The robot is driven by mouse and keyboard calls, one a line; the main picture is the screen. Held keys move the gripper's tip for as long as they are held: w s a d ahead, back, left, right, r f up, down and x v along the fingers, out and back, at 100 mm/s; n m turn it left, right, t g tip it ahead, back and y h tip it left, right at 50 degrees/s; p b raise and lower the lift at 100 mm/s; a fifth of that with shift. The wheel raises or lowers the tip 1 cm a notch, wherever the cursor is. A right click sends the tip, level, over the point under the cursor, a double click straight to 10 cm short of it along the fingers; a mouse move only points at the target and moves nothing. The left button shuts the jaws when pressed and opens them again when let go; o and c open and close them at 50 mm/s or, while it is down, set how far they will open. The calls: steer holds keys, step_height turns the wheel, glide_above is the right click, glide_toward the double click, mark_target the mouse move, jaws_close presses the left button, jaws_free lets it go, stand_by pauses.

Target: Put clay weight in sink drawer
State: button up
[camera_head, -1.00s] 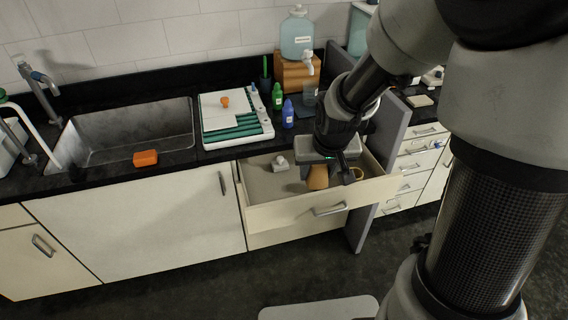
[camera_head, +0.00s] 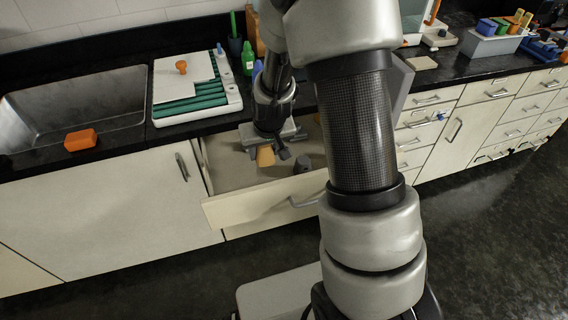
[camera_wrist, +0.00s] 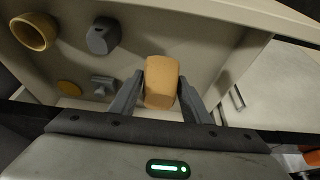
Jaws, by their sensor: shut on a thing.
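The tan clay weight (camera_wrist: 161,82), a rounded block, is between the two fingers of my gripper (camera_wrist: 160,100) in the wrist view. My gripper is shut on it. In the head view, the weight (camera_head: 265,156) hangs below my gripper (camera_head: 268,148), over the open sink drawer (camera_head: 262,205). I cannot tell whether the weight touches the drawer floor. In the wrist view, the drawer's front wall (camera_wrist: 235,12) runs across the top. My arm hides the drawer's right part in the head view.
The drawer holds a grey weight (camera_wrist: 103,36), a tan ring-like cup (camera_wrist: 35,32), a small grey piece (camera_wrist: 102,84) and an orange disc (camera_wrist: 68,88). An orange block (camera_head: 81,140) lies by the sink (camera_head: 75,100). A white tray (camera_head: 197,88) is on the counter above.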

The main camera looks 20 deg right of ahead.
step_height(320, 180, down, 10)
steer(key=shift+w+f+b, duration=0.1)
steer(key=shift+f+b, duration=0.1)
steer(key=shift+b, duration=0.6)
steer(key=shift+f, duration=0.2)
steer(key=o, duration=1.2)
